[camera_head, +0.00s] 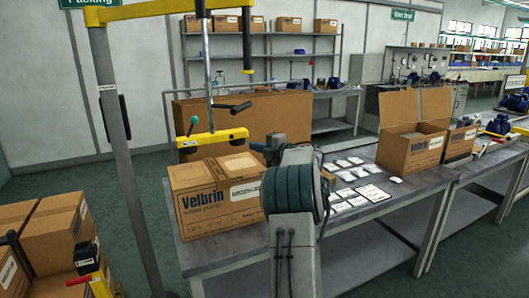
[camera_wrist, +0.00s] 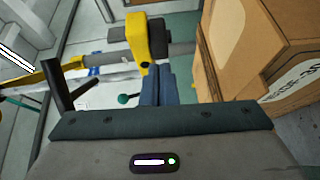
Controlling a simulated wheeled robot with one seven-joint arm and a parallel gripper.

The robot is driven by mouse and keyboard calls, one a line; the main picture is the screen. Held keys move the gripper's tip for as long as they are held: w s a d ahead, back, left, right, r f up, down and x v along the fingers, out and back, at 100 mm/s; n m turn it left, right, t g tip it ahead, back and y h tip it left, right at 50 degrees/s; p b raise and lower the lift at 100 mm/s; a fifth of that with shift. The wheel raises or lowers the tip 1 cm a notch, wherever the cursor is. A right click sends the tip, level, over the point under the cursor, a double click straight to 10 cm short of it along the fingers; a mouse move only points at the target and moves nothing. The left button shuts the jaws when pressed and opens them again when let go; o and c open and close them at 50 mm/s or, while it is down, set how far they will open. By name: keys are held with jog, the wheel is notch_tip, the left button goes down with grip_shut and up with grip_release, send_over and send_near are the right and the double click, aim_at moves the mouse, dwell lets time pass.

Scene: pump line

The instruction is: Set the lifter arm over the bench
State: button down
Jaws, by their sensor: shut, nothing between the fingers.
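The lifter's yellow overhead arm (camera_head: 165,10) reaches right from a grey post (camera_head: 112,110), ending in a hanging black-and-yellow part (camera_head: 247,40). A rod with a dark handle (camera_head: 228,109) hangs from it, with a yellow crossbar (camera_head: 212,138) low down. The crossbar is above the Velbrin box (camera_head: 205,215) on the grey bench (camera_head: 350,225). My gripper (camera_head: 260,148) is right of the crossbar, partly hidden by my wrist. In the wrist view its blue fingers (camera_wrist: 157,85) are together and empty, close to a yellow part with a dark block (camera_wrist: 148,38); contact is unclear.
An open carton (camera_head: 408,150) stands farther right. Boxes (camera_head: 55,235) are stacked at lower left, near a yellow-and-red device (camera_head: 98,284). A shelf (camera_head: 270,75) stands behind.

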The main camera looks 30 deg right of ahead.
jog(key=d, duration=0.8)
jog(key=a+r+m+t+h+p, duration=0.2)
jog(key=a+r+m+t+h, duration=0.1)
jog(key=a+r+m+h, duration=0.55)
jog(key=s+a+r+m+g+h, duration=0.2)
jog(key=s+a+m+g+h, duration=0.15)
jog(key=m, duration=0.35)
jog(key=s+a+f+m+g+y+p, duration=0.1)
jog(key=s+a+f+g, duration=0.3)
jog(key=s+a, duration=0.6)
jog(key=s+a+f+m+g+y+p, duration=0.1)
jog(key=s+a+f+m+g+y, duration=0.1)
jog(key=s+a+f, duration=0.7)
jog(key=s+a+f+m+g+y+p, duration=0.1)
jog(key=s+a+f+g, duration=0.5)
jog(key=s, duration=1.3)
jog(key=a+m+g+y, duration=0.1)
jog(key=a+m, duration=0.1)
jog(key=a, duration=0.2)
jog(key=shift+a+f+y, duration=0.3)
